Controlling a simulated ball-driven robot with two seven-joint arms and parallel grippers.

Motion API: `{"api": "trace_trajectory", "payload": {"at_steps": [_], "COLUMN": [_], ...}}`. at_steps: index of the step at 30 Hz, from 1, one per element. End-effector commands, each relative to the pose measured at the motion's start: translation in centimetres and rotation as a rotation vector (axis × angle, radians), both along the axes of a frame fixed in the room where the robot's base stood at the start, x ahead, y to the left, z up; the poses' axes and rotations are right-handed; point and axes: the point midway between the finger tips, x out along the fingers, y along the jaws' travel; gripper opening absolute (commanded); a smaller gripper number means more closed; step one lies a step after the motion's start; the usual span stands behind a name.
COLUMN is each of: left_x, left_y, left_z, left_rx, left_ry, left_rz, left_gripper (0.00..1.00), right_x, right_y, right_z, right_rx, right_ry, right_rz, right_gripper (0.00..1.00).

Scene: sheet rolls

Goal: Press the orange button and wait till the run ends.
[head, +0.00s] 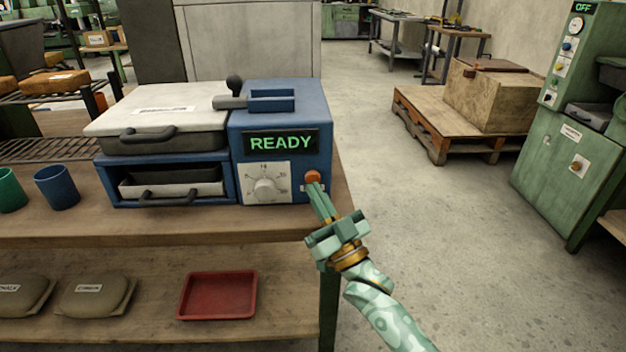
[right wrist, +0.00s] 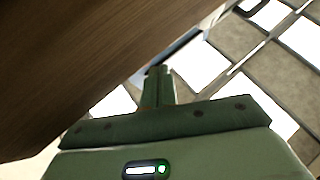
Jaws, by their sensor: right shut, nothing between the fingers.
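The blue machine (head: 286,112) stands on the workbench, with a lit display (head: 281,143) reading READY in green. Below the display is a white dial (head: 265,184). The orange button (head: 313,177) is on the machine's front at its right side. My right gripper (head: 316,187) is shut and empty, its fingertips at the button's lower edge; I cannot tell whether they touch it. In the right wrist view the shut fingers (right wrist: 158,85) show, but the button cannot be made out. My left gripper is not in view.
The machine's left part has a pale lid (head: 158,107) and a drawer (head: 170,184). A green cup (head: 10,190) and a blue cup (head: 57,187) stand left. A red tray (head: 218,295) lies on the lower shelf. Open floor lies right of the bench, before a pallet (head: 450,135).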

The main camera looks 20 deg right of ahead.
Motion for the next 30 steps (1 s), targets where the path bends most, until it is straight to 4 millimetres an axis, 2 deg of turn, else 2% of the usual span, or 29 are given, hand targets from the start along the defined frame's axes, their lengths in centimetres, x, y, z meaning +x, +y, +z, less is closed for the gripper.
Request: {"api": "trace_trajectory", "payload": {"at_steps": [8, 30], "left_x": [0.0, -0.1], "left_y": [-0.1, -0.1], "left_z": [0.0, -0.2], "left_rx": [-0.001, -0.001], "left_ry": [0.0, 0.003], "left_rz": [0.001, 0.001], "left_gripper": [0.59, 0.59], "right_x": [0.8, 1.3], "right_y": [-0.2, -0.5], "right_z": [0.0, -0.2], "right_rx": [0.0, 0.001], "right_ry": [0.001, 0.005], "right_rz": [0.0, -0.001], "right_gripper": [0.0, 0.0]}}
